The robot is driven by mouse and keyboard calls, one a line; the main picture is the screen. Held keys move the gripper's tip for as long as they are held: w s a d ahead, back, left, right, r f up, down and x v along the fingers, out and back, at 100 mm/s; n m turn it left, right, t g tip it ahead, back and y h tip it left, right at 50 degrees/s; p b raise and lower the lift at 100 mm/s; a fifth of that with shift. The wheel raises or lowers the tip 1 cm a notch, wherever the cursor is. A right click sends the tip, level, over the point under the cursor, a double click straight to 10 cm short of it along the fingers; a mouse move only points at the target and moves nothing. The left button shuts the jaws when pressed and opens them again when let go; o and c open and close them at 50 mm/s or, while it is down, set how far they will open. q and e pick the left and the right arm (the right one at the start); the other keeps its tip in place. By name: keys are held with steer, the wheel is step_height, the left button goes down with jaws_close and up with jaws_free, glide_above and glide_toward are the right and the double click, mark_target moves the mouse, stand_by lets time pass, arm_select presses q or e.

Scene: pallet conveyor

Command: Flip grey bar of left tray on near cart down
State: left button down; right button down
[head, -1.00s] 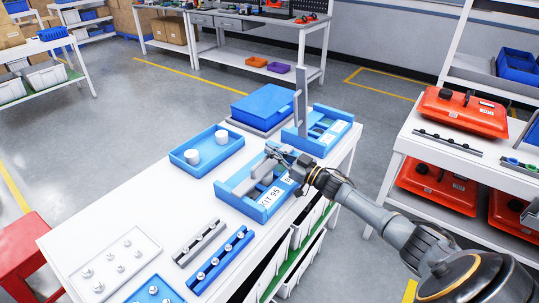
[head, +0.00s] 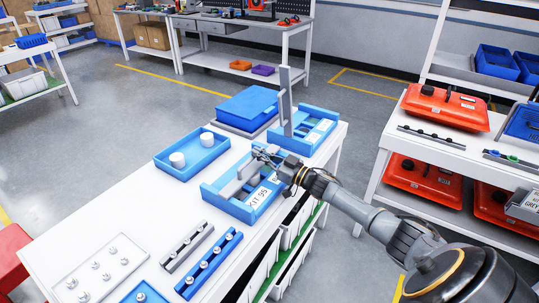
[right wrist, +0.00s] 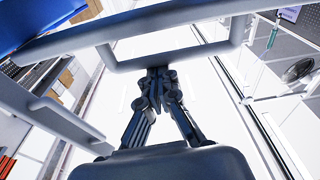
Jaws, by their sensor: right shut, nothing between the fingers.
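The left tray (head: 211,194) on the near cart (head: 140,221) is blue, with a white "KIT 95" label on its front wall. Its grey bar (head: 247,172) shows beside my right gripper, partly hidden by it; its exact tilt is hard to tell. My right gripper (head: 258,154) is above the tray's far side, shut and empty. In the right wrist view its fingers (right wrist: 157,75) are together near a grey crossbar (right wrist: 170,58); I cannot tell whether they touch it. A second blue tray (head: 322,122), farther right, has an upright grey bar (head: 286,100). My left gripper is not in view.
A blue tray with white cylinders (head: 168,163), a closed blue box (head: 246,104) and peg racks (head: 210,262) share the cart. A white shelf with red canisters (head: 446,108) stands right, across a floor gap. The cart's front left surface is partly clear.

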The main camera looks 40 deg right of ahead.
mark_target(259, 166)
steer(key=r+p, duration=0.2)
steer(key=w+r+p, duration=0.1)
steer(key=r, duration=0.1)
steer(key=shift+a+r+p, duration=0.1)
steer(key=shift+r+p, duration=0.2)
steer(key=shift+p, duration=0.1)
steer(key=b+v, duration=0.2)
steer(key=v, duration=0.8)
steer(key=shift+s+f, duration=0.15)
steer(key=shift+f, duration=0.3)
steer(key=shift+a, duration=0.1)
